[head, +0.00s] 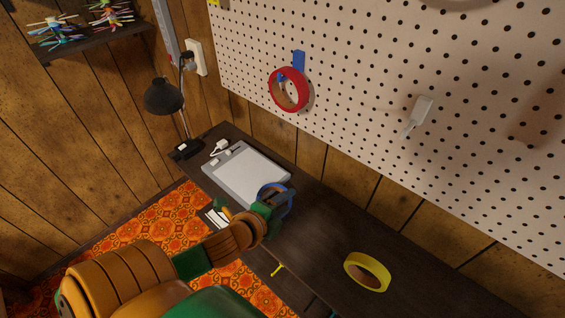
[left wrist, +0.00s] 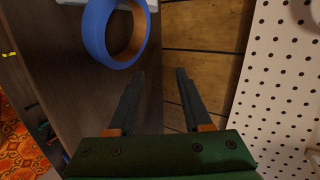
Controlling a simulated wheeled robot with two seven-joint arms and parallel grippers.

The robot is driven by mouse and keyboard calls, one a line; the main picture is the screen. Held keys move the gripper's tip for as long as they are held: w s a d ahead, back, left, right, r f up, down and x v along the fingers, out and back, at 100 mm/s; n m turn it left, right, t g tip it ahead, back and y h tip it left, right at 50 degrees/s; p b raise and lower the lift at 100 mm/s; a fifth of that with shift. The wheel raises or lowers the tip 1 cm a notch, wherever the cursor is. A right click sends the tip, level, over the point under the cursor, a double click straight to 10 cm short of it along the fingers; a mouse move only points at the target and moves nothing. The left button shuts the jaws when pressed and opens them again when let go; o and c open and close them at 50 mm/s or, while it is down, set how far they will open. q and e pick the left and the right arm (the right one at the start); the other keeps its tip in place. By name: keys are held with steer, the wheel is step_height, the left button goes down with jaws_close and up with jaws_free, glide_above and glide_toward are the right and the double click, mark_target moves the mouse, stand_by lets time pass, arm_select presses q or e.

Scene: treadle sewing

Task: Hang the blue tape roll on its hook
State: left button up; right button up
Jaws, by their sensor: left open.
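The blue tape roll (head: 275,186) is on the dark bench at the front right corner of the white board, partly hidden by my left gripper (head: 272,212). In the left wrist view the blue roll (left wrist: 94,38) shows at the top, beyond and left of the fingertips. My left gripper (left wrist: 160,72) is open, with nothing between its fingers. On the pegboard, a red tape roll (head: 273,98) hangs on a blue hook (head: 299,62). A white hook (head: 420,110) further right is empty. My right gripper is out of view.
A yellow tape roll (head: 381,272) lies on the bench (head: 320,235) at the right. A black lamp (head: 163,97) stands at the back left, near the white board (head: 240,172). The pegboard (head: 350,60) rises behind the bench. Bare bench lies between the blue and yellow rolls.

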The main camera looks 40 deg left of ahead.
arm_select(q)
step_height(320, 180, up, 8)
steer(key=s+p, duration=0.2)
steer(key=p, duration=0.7)
steer(key=s+d+f+n+g, duration=0.35)
steer(key=s+n, duration=0.25)
steer(key=n, duration=0.2)
steer(key=s+d+f+n+g, duration=0.3)
steer(key=s+f+n+g, duration=0.15)
steer(key=n, duration=0.25)
steer(key=s+f+g+b, duration=0.1)
steer(key=s+f, duration=0.1)
steer(key=f, duration=0.7)
steer(key=s+f+g, duration=0.1)
steer(key=s+f, duration=0.1)
steer(key=f, duration=0.8)
steer(key=s+a+f+g, duration=0.1)
steer(key=s+f, duration=0.7)
steer(key=s, duration=0.2)
steer(key=shift+s+a+f+h+b, duration=0.2)
steer(key=shift+s+f+h+b, duration=0.1)
steer(key=shift+s+b, duration=0.1)
steer(key=shift+s, duration=0.35)
